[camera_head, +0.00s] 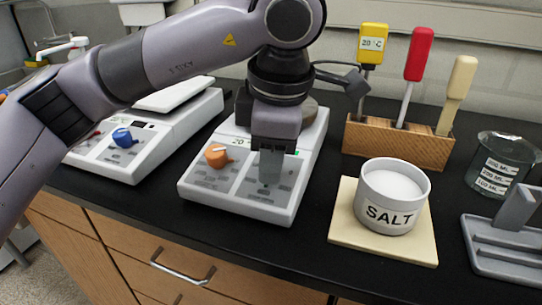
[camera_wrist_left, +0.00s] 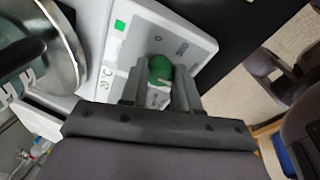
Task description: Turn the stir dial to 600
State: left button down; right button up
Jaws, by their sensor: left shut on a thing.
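The hot plate stirrer (camera_head: 198,190) is a white unit on the black bench with an orange dial (camera_head: 217,155) at its front left and a small display reading 20. My left gripper (camera_head: 270,168) points down over the right half of its front panel. In the left wrist view a green dial (camera_wrist_left: 160,69) sits between the two fingers of the left gripper (camera_wrist_left: 158,82), which are shut on it. In the head view the gripper hides this dial. A 0 shows on the panel in the left wrist view; the dial's exact setting cannot be read.
A similar white unit with a blue dial (camera_head: 124,138) stands to the left. To the right are a SALT cup (camera_head: 392,205) on a cream pad (camera_head: 345,238), a wooden block (camera_head: 395,145) with several handled tools, a beaker (camera_head: 497,168) and a grey rack (camera_head: 505,255).

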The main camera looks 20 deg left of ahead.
pick_arm(q)
jog(key=shift+r, duration=0.15)
jog(key=c, duration=0.8)
grip_release()
jog(key=shift+p+v, duration=0.5)
jog(key=shift+v, duration=3.05)
